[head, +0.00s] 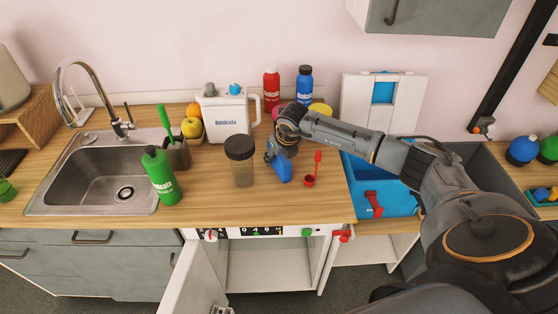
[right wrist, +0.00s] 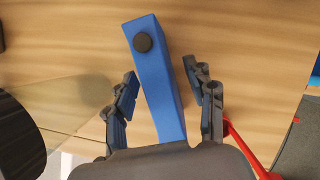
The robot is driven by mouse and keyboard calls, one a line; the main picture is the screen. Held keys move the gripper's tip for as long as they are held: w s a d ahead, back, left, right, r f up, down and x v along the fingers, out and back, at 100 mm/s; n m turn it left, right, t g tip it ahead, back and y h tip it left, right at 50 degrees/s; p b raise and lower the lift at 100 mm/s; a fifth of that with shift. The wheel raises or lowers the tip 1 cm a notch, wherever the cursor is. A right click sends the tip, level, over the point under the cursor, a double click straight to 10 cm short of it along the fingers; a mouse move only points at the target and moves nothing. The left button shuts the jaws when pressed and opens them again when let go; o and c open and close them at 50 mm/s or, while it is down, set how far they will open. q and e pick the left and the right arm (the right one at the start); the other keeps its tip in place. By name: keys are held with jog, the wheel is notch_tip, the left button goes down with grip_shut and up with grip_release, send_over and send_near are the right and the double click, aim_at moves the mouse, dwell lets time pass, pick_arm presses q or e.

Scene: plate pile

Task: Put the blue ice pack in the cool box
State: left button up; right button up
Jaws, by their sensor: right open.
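The blue ice pack (head: 284,172) is on the wooden counter near the middle, partly hidden by my right gripper in the head view. In the right wrist view the pack (right wrist: 160,95) is a long blue block with a round black cap. My right gripper (head: 279,154) is open, with its fingers (right wrist: 160,76) on either side of the pack and gaps showing beside it. The blue cool box (head: 386,203) stands right of the pack, with a red latch on its front and a pale lid (head: 354,100) raised behind it. My right arm covers part of the box.
A dark-lidded tumbler (head: 241,165) stands close left of the gripper. A small red cup (head: 309,181) with a red handle is close right. A white jug (head: 225,114), red bottle (head: 271,88) and blue bottle (head: 304,86) stand behind. A green bottle (head: 161,176) is beside the sink.

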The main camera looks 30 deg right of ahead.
jog(key=shift+f+b, duration=0.2)
jog(key=shift+b, duration=0.15)
jog(key=shift+c, duration=0.2)
grip_shut()
